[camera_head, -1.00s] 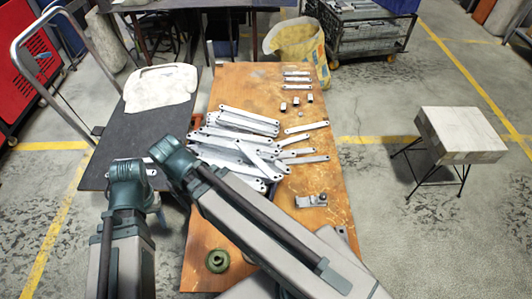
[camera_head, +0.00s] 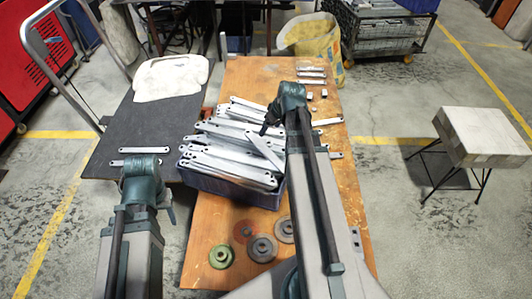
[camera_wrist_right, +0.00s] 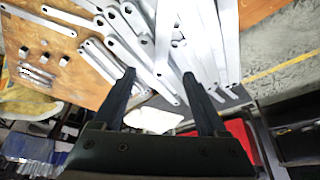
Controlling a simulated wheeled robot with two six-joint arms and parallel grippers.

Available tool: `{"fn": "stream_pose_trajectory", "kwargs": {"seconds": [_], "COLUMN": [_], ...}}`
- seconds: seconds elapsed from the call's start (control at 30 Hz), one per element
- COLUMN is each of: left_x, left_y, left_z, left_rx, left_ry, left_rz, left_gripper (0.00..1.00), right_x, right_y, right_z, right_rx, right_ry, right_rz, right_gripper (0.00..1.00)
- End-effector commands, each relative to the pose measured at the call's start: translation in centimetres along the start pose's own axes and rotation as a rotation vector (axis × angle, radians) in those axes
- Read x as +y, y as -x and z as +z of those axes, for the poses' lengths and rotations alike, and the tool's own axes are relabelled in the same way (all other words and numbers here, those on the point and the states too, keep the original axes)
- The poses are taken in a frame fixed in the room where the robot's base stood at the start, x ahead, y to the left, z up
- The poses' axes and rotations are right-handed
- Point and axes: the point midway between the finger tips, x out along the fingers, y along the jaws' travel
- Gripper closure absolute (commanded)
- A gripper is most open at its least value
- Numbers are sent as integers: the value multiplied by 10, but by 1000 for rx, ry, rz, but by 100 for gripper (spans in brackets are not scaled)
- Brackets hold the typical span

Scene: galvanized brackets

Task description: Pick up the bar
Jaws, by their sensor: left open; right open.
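Several long grey metal bars (camera_head: 232,150) lie heaped in and over a dark blue bin (camera_head: 225,188) on the wooden table. Two more bars (camera_head: 139,150) lie on the dark cart top, just beyond my left gripper (camera_head: 167,203). That gripper is open, its fingers partly hidden by its wrist. My right gripper (camera_head: 268,124) is open above the right side of the heap. In the right wrist view its two fingers (camera_wrist_right: 159,78) stand apart, and a bar (camera_wrist_right: 140,50) runs slantwise across the gap between them. I cannot tell its depth relative to the fingertips.
Round metal discs (camera_head: 262,248) and a green ring (camera_head: 221,257) lie at the table's near end. Small blocks and short bars (camera_head: 311,75) lie at its far end. A yellow sack (camera_head: 312,38) stands behind. A stool (camera_head: 480,137) stands right, apart from the table.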

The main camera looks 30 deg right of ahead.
Motion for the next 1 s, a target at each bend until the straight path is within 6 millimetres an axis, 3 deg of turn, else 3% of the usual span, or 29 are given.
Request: {"fn": "stream_pose_trajectory", "kwargs": {"seconds": [0.27,0.7,1.0], "left_x": [2,7,8], "left_y": [-21,-78,-81], "left_z": [-1,-5,-5], "left_rx": [0,0,0], "left_ry": [0,-1,-1], "left_rz": [0,0,0], "left_gripper": [50,50,50], "right_x": [0,-1,-2], "right_y": [-22,-84,-88], "right_z": [1,1,0], "right_rx": [-1,-2,-2], "right_ry": [1,1,0], "right_rz": [-1,-1,-1], "right_gripper": [25,25,25]}}
